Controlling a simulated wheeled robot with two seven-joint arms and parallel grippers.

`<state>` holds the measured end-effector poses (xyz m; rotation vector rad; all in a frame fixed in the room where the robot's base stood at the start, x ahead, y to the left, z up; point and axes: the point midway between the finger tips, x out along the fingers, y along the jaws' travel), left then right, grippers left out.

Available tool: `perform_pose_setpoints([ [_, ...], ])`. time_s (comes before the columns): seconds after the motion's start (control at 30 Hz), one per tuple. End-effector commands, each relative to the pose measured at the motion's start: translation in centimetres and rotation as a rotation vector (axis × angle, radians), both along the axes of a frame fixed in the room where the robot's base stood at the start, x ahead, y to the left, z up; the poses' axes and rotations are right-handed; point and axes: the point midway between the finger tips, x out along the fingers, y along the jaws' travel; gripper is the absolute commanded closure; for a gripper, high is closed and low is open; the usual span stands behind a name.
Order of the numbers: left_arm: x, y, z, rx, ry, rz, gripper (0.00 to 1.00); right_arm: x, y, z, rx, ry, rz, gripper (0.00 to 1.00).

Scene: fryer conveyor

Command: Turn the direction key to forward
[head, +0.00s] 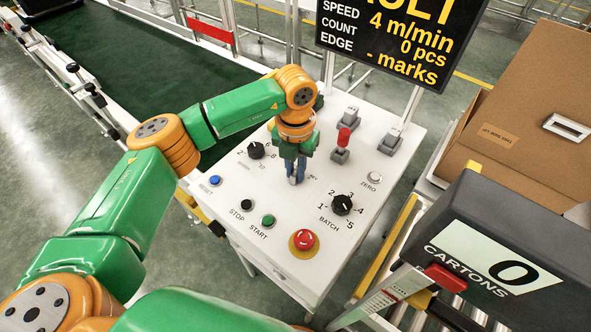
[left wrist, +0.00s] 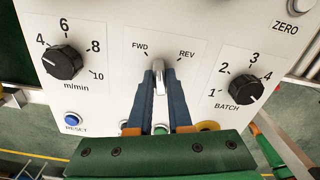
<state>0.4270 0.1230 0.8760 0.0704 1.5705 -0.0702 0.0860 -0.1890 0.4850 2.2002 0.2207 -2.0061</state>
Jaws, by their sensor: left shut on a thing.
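The direction key (left wrist: 158,72) is a silver-grey lever on the white control panel (head: 235,200), between the printed FWD and REV marks in the left wrist view. It stands about upright there, roughly midway between the two marks. My left gripper (head: 295,173) points down at the panel in the head view and hides the key there. In the left wrist view its two blue fingers (left wrist: 160,92) are shut on the key, one on each side. My right gripper is not in view.
A speed dial (left wrist: 62,62) and a batch dial (left wrist: 239,89) flank the key. The reset button (head: 215,180), start button (head: 268,221) and red emergency stop (head: 304,240) are nearer the front. A red-tipped switch (head: 343,137) stands behind right. A cardboard box (head: 520,95) is at right.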

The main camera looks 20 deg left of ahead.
Motion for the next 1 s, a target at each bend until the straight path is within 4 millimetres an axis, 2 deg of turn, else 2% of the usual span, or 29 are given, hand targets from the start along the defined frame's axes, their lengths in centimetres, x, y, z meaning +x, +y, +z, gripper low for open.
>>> perform_pose_setpoints([
  [0.5, 0.09, 0.02, 0.09, 0.0, -0.004, 0.402, 1.0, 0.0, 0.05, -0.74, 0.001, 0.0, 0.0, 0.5],
  [1.0, 0.11, 0.01, 0.15, -0.001, -0.005, 0.541, 1.0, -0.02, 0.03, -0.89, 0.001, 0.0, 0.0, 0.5],
])
